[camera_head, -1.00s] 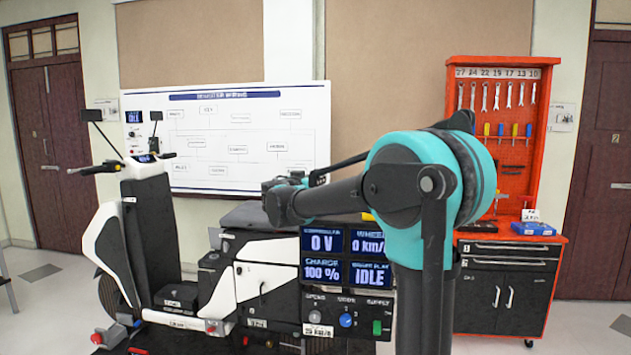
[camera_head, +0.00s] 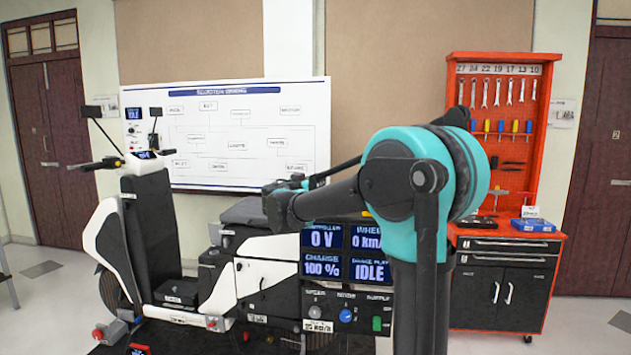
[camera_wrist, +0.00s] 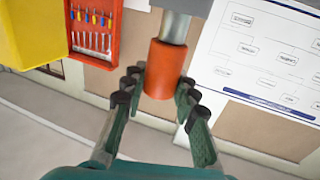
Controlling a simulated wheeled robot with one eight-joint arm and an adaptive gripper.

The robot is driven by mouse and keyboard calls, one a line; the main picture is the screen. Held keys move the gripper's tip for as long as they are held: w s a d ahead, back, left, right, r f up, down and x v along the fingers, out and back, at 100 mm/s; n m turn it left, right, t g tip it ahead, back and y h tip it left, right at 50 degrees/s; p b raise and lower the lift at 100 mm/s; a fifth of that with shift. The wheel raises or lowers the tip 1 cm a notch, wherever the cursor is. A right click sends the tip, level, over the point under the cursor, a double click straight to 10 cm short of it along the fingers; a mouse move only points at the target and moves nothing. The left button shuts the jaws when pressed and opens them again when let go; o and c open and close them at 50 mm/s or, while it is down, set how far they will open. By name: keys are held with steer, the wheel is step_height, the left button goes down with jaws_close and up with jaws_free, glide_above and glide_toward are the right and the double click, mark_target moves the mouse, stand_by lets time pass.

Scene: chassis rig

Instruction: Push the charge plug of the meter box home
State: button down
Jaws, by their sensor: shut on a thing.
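The meter box (camera_head: 318,292) stands beside the scooter in the head view, partly hidden by my arm. Its displays read 0 V, CHARGE 100 % and IDLE; the wheel reading is partly covered. Knobs and a green switch sit below them. In the wrist view my gripper (camera_wrist: 158,92) is shut on an orange cylindrical grip (camera_wrist: 165,68) that continues into a grey shaft (camera_wrist: 174,27). I cannot tell for certain that this is the charge plug, and its far end is out of view. In the head view my gripper's fingers are hidden, and no socket can be made out.
A black and white scooter (camera_head: 250,265) stands left of the meter box. A wiring board (camera_head: 235,135) hangs behind it. A red tool cabinet (camera_head: 500,280) with hanging wrenches stands right. A yellow block (camera_wrist: 35,30) fills the wrist view's upper left corner.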

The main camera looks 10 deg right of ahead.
steer(key=shift+f, duration=1.05)
steer(key=c, duration=1.1)
jaws_free()
steer(key=v, duration=1.2)
